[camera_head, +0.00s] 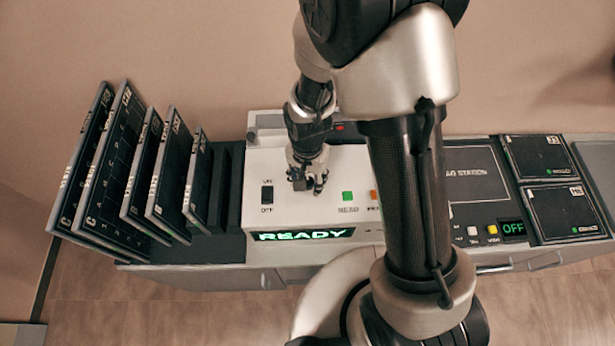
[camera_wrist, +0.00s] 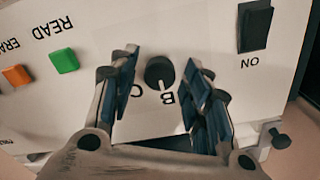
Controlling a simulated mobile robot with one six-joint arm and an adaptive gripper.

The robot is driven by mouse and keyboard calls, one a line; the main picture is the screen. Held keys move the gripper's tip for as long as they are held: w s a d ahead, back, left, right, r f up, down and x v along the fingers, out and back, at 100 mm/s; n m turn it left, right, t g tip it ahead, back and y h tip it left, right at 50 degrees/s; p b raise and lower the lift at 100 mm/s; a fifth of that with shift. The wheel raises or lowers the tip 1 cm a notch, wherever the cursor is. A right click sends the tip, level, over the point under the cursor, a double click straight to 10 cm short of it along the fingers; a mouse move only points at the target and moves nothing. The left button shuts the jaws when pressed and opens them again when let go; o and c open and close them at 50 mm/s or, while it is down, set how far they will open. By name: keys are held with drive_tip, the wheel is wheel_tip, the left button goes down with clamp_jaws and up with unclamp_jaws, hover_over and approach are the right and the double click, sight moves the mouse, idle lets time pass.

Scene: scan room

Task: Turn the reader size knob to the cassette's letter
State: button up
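The reader (camera_head: 262,215) is a white box with a lit READY display (camera_head: 303,234). My gripper (camera_head: 308,185) is over its top panel and hides the size knob in the head view. In the wrist view the black round knob (camera_wrist: 159,73) sits between the two open fingers of my gripper (camera_wrist: 160,65), with a gap visible on each side. Its white pointer line points down in the picture, close to the letter B (camera_wrist: 168,99). The letter C (camera_wrist: 136,90) is to the left, beside a finger. Other letters are hidden. Several dark cassettes (camera_head: 110,165) stand in a rack; small letters show on their edges.
Green READ button (camera_wrist: 64,61), orange ERASE button (camera_wrist: 16,75) and black ON/OFF switch (camera_wrist: 255,26) flank the knob. At right are a tag station (camera_head: 475,180), an OFF display (camera_head: 513,229) and two dark panels (camera_head: 540,157) (camera_head: 565,209). My arm hides the reader's right part.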

drive_tip(key=c, duration=0.9)
drive_tip(key=shift+n, duration=0.3)
drive_tip(key=n, duration=0.5)
drive_tip(key=shift+n+b, duration=0.3)
drive_tip(key=shift+b, duration=0.1)
drive_tip(key=n, duration=0.5)
drive_tip(key=shift+n, duration=0.3)
drive_tip(key=o, duration=1.1)
